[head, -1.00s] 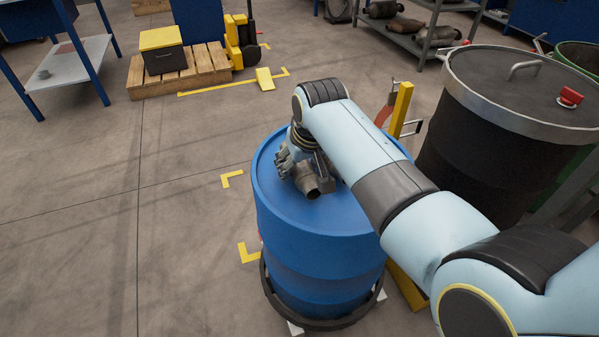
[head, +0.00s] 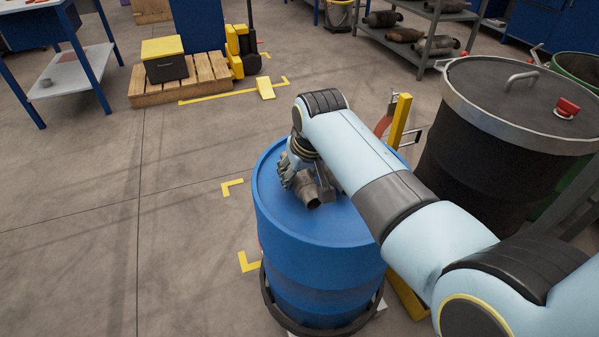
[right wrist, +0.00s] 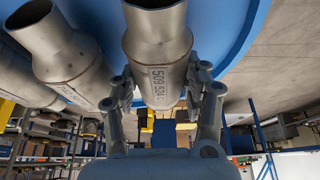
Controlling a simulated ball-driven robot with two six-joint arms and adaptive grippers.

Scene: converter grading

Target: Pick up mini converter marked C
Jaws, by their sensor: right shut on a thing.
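A blue drum (head: 345,222) stands in the middle of the head view. My right arm reaches over its top, and the right gripper (head: 303,178) is partly hidden by the arm. A small grey metal converter (head: 309,196) shows at the gripper on the drum top. In the right wrist view, my gripper (right wrist: 165,92) is shut on a mini converter (right wrist: 158,45), one finger on each side. Stamped characters starting with 509 show on it; a letter C is not clearly readable. My left gripper is not in view.
Another converter (right wrist: 68,50) lies close left of the held one, with more metal at the far left. A dark lidded drum (head: 470,140) stands to the right. A yellow post (head: 400,118) rises behind the blue drum. The floor to the left is open.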

